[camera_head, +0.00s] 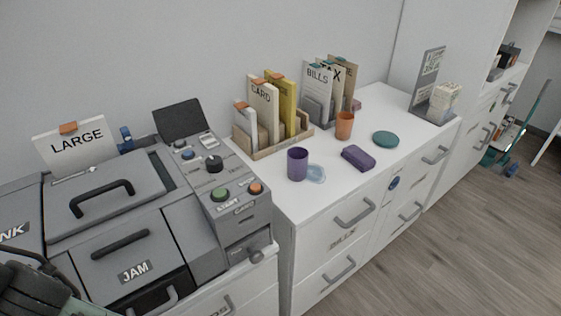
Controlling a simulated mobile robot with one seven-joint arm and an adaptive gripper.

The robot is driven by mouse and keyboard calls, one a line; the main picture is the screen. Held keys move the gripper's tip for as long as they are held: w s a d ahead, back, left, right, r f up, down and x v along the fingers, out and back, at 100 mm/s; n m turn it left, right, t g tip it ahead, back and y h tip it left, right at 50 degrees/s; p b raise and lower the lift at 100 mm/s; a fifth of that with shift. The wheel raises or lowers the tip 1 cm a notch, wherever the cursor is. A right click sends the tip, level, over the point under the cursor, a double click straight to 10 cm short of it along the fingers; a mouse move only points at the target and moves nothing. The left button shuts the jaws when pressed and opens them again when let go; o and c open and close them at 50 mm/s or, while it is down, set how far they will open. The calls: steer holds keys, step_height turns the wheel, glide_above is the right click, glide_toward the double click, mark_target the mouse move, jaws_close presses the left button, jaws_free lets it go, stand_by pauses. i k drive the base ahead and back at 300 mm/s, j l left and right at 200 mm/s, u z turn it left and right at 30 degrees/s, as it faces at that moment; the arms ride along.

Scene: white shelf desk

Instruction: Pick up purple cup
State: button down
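The purple cup (297,164) stands upright on the white desk top (363,185), near its left end. A pale blue translucent item (317,173) lies just right of its base, close to or touching it. At the bottom left corner, a dark part of my arm shows, cut off by the picture edge. It is far to the left of the cup, with the grey machine between them. I cannot make out fingertips there, so my gripper's fingers are not seen.
The grey machine (181,232) with handles and buttons borders the cup's left. A wooden file holder (273,141) stands behind it. A purple box-like item (358,157), an orange cup (344,126) and a teal disc (386,139) lie to the right. The desk's front strip is clear.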

mark_target(297, 157)
steer(key=z, duration=0.2)
steer(key=l+z, duration=0.1)
steer(key=l, duration=0.25)
steer(key=i+l+z, duration=0.1)
steer(key=l, duration=0.25)
steer(key=i+l, duration=0.15)
steer(key=l, duration=0.2)
steer(key=i+l+z, duration=0.15)
steer(key=l, duration=0.2)
steer(key=k, duration=0.05)
